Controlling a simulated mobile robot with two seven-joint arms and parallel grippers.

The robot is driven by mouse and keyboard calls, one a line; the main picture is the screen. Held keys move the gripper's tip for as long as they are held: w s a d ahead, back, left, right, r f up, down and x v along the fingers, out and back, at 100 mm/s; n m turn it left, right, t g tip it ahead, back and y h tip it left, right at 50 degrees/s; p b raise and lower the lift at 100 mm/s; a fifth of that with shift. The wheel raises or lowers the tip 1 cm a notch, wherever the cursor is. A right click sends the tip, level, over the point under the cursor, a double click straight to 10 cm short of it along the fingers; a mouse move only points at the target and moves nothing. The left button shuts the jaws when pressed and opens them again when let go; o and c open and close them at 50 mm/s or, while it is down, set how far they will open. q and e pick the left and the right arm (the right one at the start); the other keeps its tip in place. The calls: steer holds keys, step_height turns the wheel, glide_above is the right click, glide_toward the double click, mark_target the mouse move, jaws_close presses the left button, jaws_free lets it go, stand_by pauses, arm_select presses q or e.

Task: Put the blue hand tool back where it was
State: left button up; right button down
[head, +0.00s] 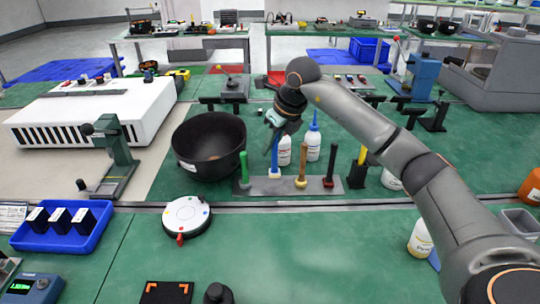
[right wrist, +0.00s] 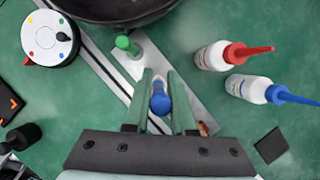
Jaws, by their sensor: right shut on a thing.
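The blue hand tool (head: 275,152) is upright over the grey rack plate (head: 240,189), between the green-handled tool (head: 244,167) and the wooden-handled tool (head: 301,166). My right gripper (head: 276,128) is shut on its upper part from above. In the right wrist view the round blue end (right wrist: 160,103) shows between the two green fingers. Its lower end is at the plate, but I cannot tell whether it sits in the plate or just above it. My left gripper is in neither view.
A large black bowl (head: 208,150) is close on the left. White bottles with a red tip (head: 284,152) and a blue tip (head: 313,145) stand just behind.

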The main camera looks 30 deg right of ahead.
steer(key=shift+w+f, duration=0.2)
steer(key=shift+f, duration=0.9)
steer(key=shift+w+f, duration=0.15)
steer(key=shift+f, duration=0.9)
steer(key=c, duration=0.8)
jaws_free()
steer(key=shift+r, duration=0.1)
steer(key=shift+o, duration=0.2)
steer(key=shift+s+d+r, duration=0.1)
steer(key=shift+r, duration=0.5)
steer(key=v, duration=1.1)
steer(key=shift+p, duration=0.35)
steer(key=shift+s, duration=0.15)
